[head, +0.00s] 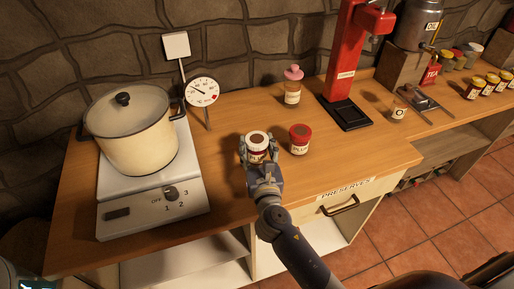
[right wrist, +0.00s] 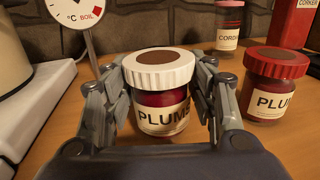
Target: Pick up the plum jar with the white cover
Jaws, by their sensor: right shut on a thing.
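The plum jar with the white cover (head: 257,139) stands upright on the wooden counter, dark red with a "PLUM" label and a brown disc on its lid. In the right wrist view the jar (right wrist: 164,92) sits between the fingers of my right gripper (right wrist: 165,110), which is shut on its sides below the cover. In the head view my right gripper (head: 259,157) reaches the jar from the front. I cannot tell whether the jar's base is off the wood. A second plum jar with a red cover (head: 299,139) stands just to the right, apart from the gripper.
A pot (head: 132,130) stands on a white hotplate (head: 150,198) at the left, with a dial thermometer (head: 202,92) beside it. A pink-topped cordial bottle (head: 292,88) stands behind. A red press (head: 347,70) and several small jars are further right. The counter's front edge is near.

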